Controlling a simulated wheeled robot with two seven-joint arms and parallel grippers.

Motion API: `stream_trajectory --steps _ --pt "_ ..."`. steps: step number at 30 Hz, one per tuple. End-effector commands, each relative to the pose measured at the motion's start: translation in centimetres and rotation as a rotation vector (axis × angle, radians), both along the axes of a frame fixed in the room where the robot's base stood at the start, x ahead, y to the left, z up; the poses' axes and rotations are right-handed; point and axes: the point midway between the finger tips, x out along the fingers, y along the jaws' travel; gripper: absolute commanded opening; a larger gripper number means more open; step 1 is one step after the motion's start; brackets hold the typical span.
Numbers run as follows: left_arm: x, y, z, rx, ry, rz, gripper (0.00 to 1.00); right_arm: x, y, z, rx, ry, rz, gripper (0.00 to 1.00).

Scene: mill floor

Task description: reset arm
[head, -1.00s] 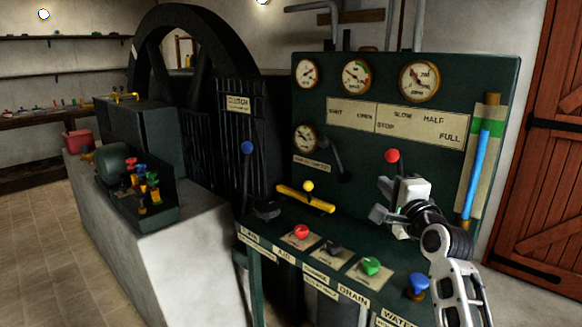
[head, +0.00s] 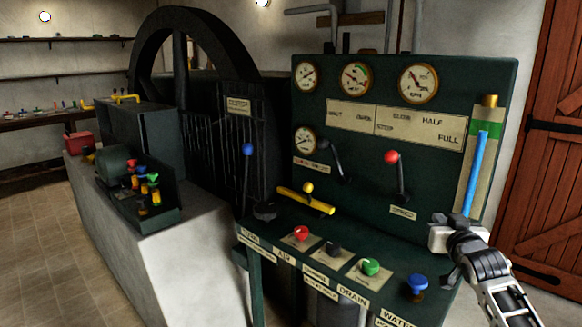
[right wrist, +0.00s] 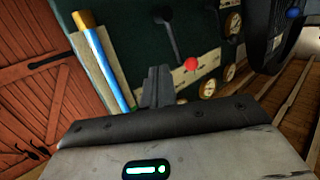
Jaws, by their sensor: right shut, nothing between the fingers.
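My right gripper (head: 440,222) is in front of the right end of the green control panel (head: 400,120), just below the blue tube gauge (head: 474,172). In the right wrist view its fingers (right wrist: 156,86) are together with nothing between them. The red-knobbed lever (head: 391,158) stands on the panel to the left of the gripper, apart from it; its red knob also shows in the right wrist view (right wrist: 191,64). My left gripper is not in view.
The console ledge holds a red knob (head: 301,233), a green knob (head: 370,267) and a blue knob (head: 417,283). A yellow-handled lever (head: 306,199) and a blue-knobbed lever (head: 247,150) stand further left. A wooden door (head: 545,150) is at the right.

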Motion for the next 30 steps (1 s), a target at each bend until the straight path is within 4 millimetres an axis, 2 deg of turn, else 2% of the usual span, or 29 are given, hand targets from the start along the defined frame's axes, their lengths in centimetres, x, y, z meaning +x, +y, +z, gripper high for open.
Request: stream_trajectory --steps 3,4,6,11,14,17,18,22,24,27,30 --pt "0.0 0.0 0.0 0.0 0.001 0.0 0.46 0.0 -0.4 0.8 -0.291 -0.009 0.005 0.0" --pt "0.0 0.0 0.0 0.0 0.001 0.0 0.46 -0.1 -0.3 0.5 -0.348 -0.005 0.009 0.0" --pt "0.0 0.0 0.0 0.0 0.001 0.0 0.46 -1.6 1.3 -2.9 -0.321 0.035 0.041 0.0" --pt "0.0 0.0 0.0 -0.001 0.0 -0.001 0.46 -5.3 4.4 -8.8 -0.297 0.106 0.102 0.0" --pt "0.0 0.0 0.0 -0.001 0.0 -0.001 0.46 -8.6 6.6 -12.9 -0.274 0.162 0.146 0.0" --pt "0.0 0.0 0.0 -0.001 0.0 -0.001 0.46 -13.1 9.2 -17.3 -0.24 0.228 0.195 0.0" --pt "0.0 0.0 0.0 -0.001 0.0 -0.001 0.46 -15.3 10.3 -19.0 -0.222 0.257 0.215 0.0" --pt "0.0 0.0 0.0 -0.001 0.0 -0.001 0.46 -23.2 13.9 -23.7 -0.152 0.359 0.273 0.0" --pt "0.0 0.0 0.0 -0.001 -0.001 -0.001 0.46 -27.4 15.6 -25.3 -0.111 0.41 0.296 0.0" --pt "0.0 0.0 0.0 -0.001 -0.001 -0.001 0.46 -32.5 17.4 -26.6 -0.058 0.472 0.317 0.0" --pt "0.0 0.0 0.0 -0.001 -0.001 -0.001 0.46 -36.1 18.5 -27.1 -0.019 0.516 0.327 0.0"
